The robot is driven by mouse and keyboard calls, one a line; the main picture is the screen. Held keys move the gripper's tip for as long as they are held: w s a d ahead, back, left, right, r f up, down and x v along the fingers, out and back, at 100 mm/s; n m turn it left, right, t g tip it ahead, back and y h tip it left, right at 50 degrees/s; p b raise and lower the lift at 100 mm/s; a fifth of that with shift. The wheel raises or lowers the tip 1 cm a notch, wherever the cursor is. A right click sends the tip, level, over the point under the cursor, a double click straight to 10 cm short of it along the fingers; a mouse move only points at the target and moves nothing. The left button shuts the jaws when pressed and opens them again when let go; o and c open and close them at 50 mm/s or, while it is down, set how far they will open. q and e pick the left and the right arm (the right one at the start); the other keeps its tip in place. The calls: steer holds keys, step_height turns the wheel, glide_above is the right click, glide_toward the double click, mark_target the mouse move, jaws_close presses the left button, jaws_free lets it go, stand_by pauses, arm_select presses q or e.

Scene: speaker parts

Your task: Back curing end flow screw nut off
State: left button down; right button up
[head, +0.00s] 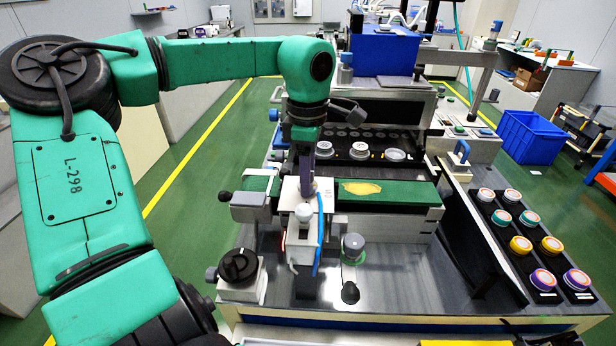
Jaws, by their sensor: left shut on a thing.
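My left arm comes in from the left, and its left gripper (306,188) points straight down over the white clamp fixture (291,199) in the middle of the bench. The gripper is shut on a small grey nut-like part at the fixture's top; the fingers largely hide it. A round pale knob (303,212) shows on the front of the fixture, with a blue strip (320,240) beside it. I cannot tell whether the held part is still threaded on. My right gripper is not in view.
A green conveyor belt (400,193) with a yellow patch runs to the right behind the fixture. A black knob (238,266) and a grey-green post (353,247) stand nearby. Black trays (510,238) of coloured round parts lie right. A blue crate (532,137) stands farther back.

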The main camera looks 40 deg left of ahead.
arm_select(q)
steer(key=shift+f+n, duration=0.1)
steer(key=shift+n, duration=0.7)
steer(key=shift+s, duration=0.1)
steer(key=shift+c, duration=1.5)
jaws_free()
step_height(320, 180, up, 15)
steer(key=shift+f, duration=0.2)
